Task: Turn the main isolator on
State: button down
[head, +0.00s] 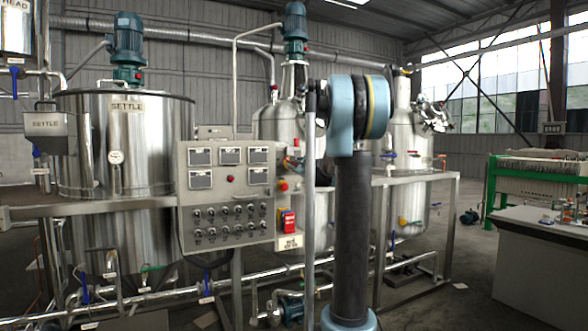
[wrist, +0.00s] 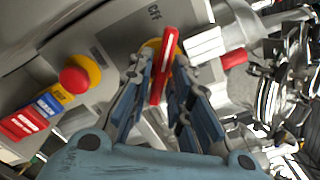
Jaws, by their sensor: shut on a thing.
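The main isolator has a red bar handle (wrist: 169,42) on a yellow disc, on a grey panel face in the wrist view. The word "Off" is printed on the panel above it. My gripper (wrist: 162,66) has its two fingers on either side of the red handle and is shut on it. The handle stands nearly upright in the wrist picture, leaning slightly right at its top. In the head view my arm stands in front of the tanks, and the isolator is too small and partly hidden to read there.
A red push button on yellow (wrist: 76,77) sits left of the handle, with yellow, blue and red labels (wrist: 45,103) beyond it. The control panel (head: 226,195) with dials stands left of my arm. Steel tanks (head: 125,150), pipes and a rail surround it.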

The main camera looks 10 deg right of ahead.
jog(key=shift+s+f+m, duration=0.1)
jog(key=shift+f+m, duration=0.05)
jog(key=shift+m, duration=4.95)
jog(key=c, duration=1.7)
grip_release()
jog(key=shift+o, duration=0.2)
jog(key=v, duration=1.1)
jog(key=shift+s+d, duration=0.2)
jog(key=shift+s, duration=0.1)
